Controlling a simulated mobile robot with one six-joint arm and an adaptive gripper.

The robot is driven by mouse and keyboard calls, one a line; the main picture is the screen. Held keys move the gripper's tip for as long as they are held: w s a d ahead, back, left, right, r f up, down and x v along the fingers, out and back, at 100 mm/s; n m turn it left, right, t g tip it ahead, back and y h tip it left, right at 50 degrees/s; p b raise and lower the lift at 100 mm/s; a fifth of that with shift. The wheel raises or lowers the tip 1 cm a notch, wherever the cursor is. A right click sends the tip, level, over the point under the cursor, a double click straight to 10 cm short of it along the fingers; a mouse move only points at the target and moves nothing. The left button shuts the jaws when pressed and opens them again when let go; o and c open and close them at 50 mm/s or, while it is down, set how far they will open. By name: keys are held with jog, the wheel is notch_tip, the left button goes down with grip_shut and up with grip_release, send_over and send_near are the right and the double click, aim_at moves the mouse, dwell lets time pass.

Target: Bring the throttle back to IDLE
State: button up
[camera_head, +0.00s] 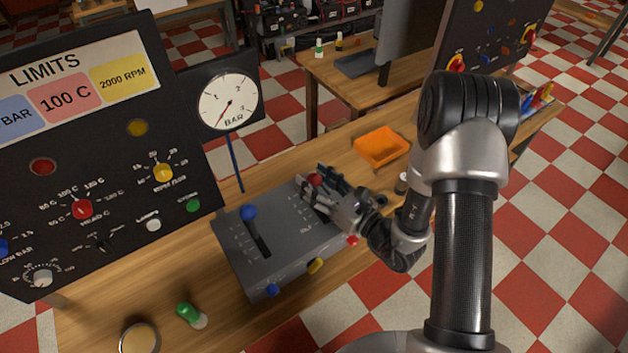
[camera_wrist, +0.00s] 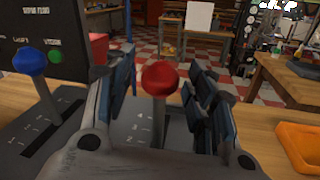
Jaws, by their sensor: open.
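A grey lever box (camera_head: 275,265) sits on the wooden bench and carries two levers in slots. The blue-knobbed lever (camera_head: 249,213) is on the left; it also shows in the wrist view (camera_wrist: 30,62). The red-knobbed lever (camera_wrist: 159,79) stands in the right slot, its knob (camera_head: 315,180) partly hidden by my fingers in the head view. My gripper (camera_head: 322,186) is open, with one finger on each side of the red lever. Gaps show between the lever and both fingers in the wrist view.
A dark panel (camera_head: 95,160) with knobs and a pressure gauge (camera_head: 229,101) stand at the left and behind the box. An orange tray (camera_head: 381,146) lies behind and right of my gripper. A green-topped item (camera_head: 188,314) lies at the front.

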jog(key=shift+w+a, duration=0.15)
jog(key=shift+a, duration=0.05)
jog(key=shift+c, duration=0.5)
grip_shut()
dwell(0.3)
